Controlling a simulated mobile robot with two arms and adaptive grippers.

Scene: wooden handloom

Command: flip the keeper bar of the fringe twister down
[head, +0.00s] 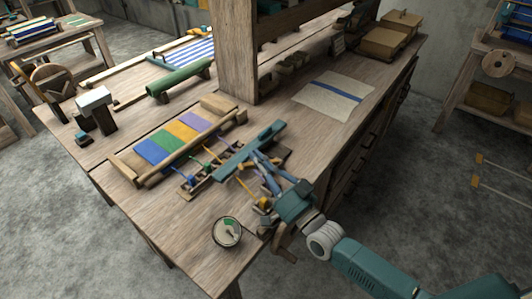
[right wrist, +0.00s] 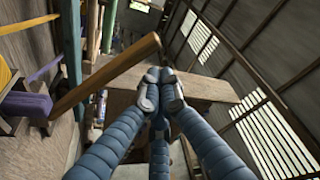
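The fringe twister (head: 188,186) is at the near edge of the bench, with several coloured pegs or knobs in front of a striped cloth (head: 178,138). A long teal bar (head: 236,163) lies slantwise above it; I cannot tell for certain whether this is the keeper bar. My right gripper (head: 256,163) reaches in from the lower right, its blue fingers at the teal bar's right part. In the right wrist view its three fingertips (right wrist: 158,84) are together, with nothing visible between them, just beside the end of a slanted wooden bar (right wrist: 105,78). Whether they touch it is unclear. My left gripper is not in view.
A round dial gauge (head: 227,232) stands near the bench's front corner. A thick wooden post (head: 236,50) rises behind the twister. A pale cloth with a blue stripe (head: 334,94) lies farther right. A green roller (head: 178,79) is at the back left.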

